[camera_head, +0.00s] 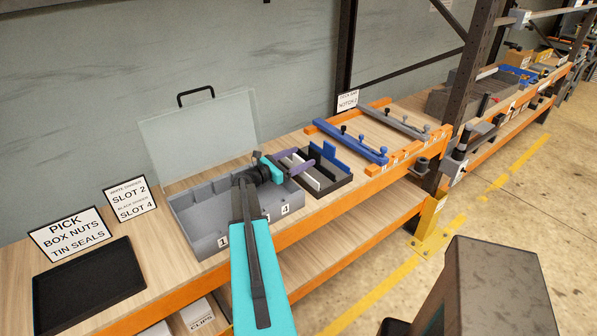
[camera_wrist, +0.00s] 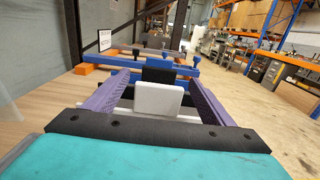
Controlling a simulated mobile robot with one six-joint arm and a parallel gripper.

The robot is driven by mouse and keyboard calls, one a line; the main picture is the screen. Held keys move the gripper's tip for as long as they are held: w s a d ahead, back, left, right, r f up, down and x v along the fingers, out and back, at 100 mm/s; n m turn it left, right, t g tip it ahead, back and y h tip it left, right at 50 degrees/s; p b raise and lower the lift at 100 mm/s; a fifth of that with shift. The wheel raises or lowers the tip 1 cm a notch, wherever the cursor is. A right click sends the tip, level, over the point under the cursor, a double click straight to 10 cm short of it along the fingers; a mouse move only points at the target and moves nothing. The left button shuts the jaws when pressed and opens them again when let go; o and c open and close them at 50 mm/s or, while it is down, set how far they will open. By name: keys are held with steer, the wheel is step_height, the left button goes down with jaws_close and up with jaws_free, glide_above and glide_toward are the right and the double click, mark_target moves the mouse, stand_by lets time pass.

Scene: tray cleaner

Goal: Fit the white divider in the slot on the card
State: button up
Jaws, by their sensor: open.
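The card (camera_head: 129,199) reads white divider slot 2 and black divider slot 4. In the head view my gripper (camera_head: 298,160) is at the holder, right of the tray.
A clear raised lid (camera_head: 200,130) with a black handle stands behind the tray. A blue divider (camera_head: 329,150) stands in the holder. Blue and grey bars (camera_head: 348,140) on orange rails lie to the right. A black mat (camera_head: 88,285) and a pick sign (camera_head: 70,234) are at left.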

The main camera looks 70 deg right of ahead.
steer(key=c, duration=1.5)
steer(key=shift+r, duration=0.15)
steer(key=shift+c, duration=0.2)
steer(key=shift+r+b, duration=1.65)
steer(key=shift+r, duration=3.25)
